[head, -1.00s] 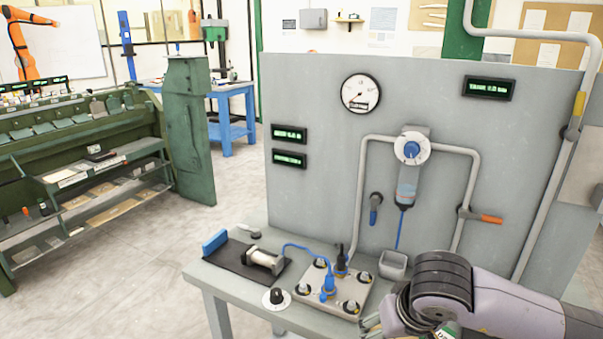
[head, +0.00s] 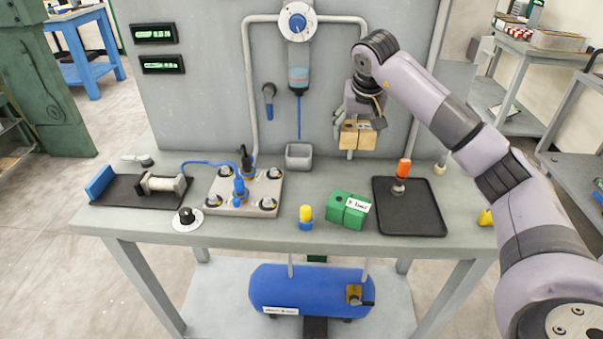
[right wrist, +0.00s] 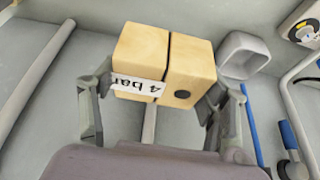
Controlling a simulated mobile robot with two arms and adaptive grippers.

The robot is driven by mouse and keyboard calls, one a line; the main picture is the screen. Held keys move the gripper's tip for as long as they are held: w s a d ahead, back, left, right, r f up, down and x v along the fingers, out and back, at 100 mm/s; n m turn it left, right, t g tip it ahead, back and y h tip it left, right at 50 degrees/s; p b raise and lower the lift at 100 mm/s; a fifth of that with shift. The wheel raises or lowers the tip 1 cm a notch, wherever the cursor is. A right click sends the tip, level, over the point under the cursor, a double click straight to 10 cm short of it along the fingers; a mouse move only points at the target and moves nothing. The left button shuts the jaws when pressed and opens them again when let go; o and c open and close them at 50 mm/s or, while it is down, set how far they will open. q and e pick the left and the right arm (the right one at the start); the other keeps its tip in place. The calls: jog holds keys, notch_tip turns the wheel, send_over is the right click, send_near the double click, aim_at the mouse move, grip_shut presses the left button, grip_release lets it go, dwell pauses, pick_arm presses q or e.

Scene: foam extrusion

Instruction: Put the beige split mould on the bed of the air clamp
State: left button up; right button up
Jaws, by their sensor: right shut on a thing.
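The beige split mould (head: 348,139) is two blocks side by side with a seam between them. It is in my right gripper (head: 360,122), held up in front of the grey panel, above the bench. In the right wrist view the mould (right wrist: 188,72) shows a "4 bar" label and a dark round hole, with a finger on each side. I take the air clamp (head: 130,190) to be the black bed with a blue end block and a pale cylinder, at the bench's left. Its bed (head: 121,193) is bare between block and cylinder. My left gripper is out of view.
A grey plate (head: 238,208) with several knobs and a blue hose stands beside the clamp. A dial (head: 187,219), a yellow-blue piece (head: 306,217), a green split block (head: 347,210) and a black tray (head: 425,222) line the front. A grey cup (head: 299,154) stands behind.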

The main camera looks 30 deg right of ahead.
notch_tip(320, 180, down, 10)
jog(key=shift+d+r, duration=0.15)
jog(key=shift+r, duration=0.05)
dwell(0.3)
jog(key=o, duration=1.4)
jog(key=shift+f, duration=0.15)
